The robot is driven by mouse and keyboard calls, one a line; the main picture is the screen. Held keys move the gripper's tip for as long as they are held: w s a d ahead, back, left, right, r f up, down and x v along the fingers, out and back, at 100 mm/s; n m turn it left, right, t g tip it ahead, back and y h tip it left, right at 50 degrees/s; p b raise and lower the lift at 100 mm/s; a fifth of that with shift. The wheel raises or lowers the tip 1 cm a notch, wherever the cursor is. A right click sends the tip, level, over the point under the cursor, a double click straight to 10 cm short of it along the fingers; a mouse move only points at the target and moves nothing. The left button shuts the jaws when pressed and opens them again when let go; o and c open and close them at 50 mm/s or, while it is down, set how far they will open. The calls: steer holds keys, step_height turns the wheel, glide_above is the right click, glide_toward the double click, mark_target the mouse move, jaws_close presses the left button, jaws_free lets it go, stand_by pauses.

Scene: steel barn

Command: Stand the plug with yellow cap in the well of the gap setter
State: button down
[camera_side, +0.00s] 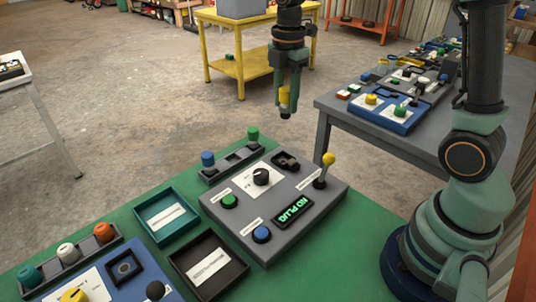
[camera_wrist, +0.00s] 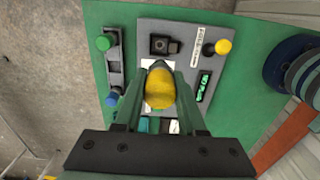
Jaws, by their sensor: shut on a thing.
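The plug with yellow cap (camera_side: 284,96) hangs roughly upright in my gripper (camera_side: 285,104), its dark tip pointing down. In the wrist view the yellow cap (camera_wrist: 159,92) sits between both fingers. The gap setter (camera_side: 236,223) is a grey box on the green table with a dial, a green button, a blue button, a lever with yellow knob (camera_side: 328,160) and a display (camera_side: 293,211) reading NO PLUG. A black block (camera_side: 286,161) at its far edge looks like the well; it also shows in the wrist view (camera_wrist: 164,45). The plug is in the air above the setter's far side, apart from it.
A dark rack (camera_side: 232,164) beside the setter holds a blue-capped plug (camera_side: 208,159) and a green-capped plug (camera_side: 252,135). A teal tray (camera_side: 147,211) and a black tray (camera_side: 178,268) lie left of the setter. A grey table (camera_side: 363,131) with other devices stands behind right.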

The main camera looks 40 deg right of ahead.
step_height(320, 180, down, 14)
steer(key=shift+r, duration=0.15)
stand_by(0.3)
steer(key=c, duration=0.5)
jaws_free()
